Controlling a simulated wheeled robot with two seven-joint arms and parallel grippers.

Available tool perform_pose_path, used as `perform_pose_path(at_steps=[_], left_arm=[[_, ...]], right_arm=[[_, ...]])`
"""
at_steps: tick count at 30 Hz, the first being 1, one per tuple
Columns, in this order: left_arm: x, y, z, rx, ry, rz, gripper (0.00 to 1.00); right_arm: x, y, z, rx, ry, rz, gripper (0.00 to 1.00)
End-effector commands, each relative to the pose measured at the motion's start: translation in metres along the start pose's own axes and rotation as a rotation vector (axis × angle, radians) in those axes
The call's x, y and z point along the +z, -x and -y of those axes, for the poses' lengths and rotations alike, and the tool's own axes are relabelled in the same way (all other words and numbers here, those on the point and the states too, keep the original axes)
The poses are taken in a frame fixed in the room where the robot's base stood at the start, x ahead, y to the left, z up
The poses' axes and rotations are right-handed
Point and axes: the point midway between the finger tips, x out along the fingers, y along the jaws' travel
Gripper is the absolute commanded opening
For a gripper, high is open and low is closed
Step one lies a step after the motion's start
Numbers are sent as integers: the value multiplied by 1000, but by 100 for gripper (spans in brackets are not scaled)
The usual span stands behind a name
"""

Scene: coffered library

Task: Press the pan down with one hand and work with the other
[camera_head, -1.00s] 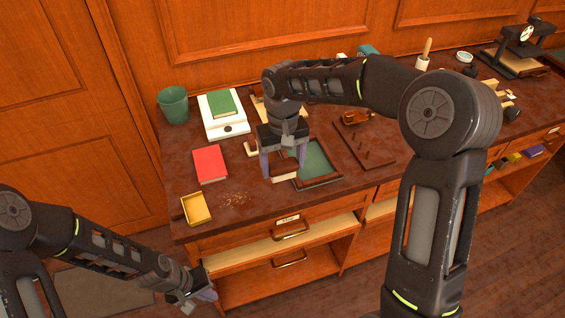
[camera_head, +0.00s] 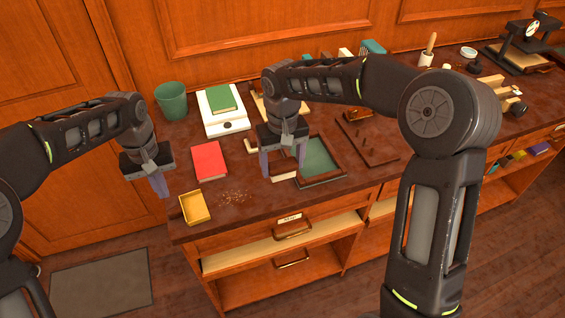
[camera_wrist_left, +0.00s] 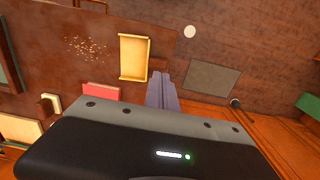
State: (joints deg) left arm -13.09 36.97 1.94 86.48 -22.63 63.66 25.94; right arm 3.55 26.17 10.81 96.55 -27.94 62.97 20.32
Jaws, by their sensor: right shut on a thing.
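The yellow pan (camera_head: 194,208) lies at the front left corner of the desk. It also shows in the left wrist view (camera_wrist_left: 135,57). A patch of brown crumbs (camera_head: 234,197) lies to its right, also in the left wrist view (camera_wrist_left: 87,48). My left gripper (camera_head: 160,188) hangs left of the pan, off the desk's left edge, fingers together and empty, apart from the pan. Its fingers (camera_wrist_left: 162,90) point near the pan in the wrist view. My right gripper (camera_head: 281,168) is shut on a brush (camera_head: 283,178) with a pale lower part, right of the crumbs; its fingers partly hide it.
A red book (camera_head: 209,161) lies behind the pan. A green-lined tray (camera_head: 322,181) is close right of the brush. A white scale with a green book (camera_head: 222,99) and a green bin (camera_head: 172,101) stand behind. The desk around the crumbs is clear.

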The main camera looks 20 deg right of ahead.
Motion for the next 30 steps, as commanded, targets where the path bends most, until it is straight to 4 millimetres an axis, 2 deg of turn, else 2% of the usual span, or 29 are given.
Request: perform_pose_path(at_steps=[4, 14, 30], left_arm=[[-1, 5, 1, -8, 3, -1, 0], [-1, 2, 1, -7, 3, 0, 0], [-1, -47, 2, -6, 3, 1, 0]], right_arm=[[0, 0, 0, 0, 0, 0, 40], [0, -2, 0, 0, 0, 0, 40], [0, -35, 0, 0, 0, 0, 40]])
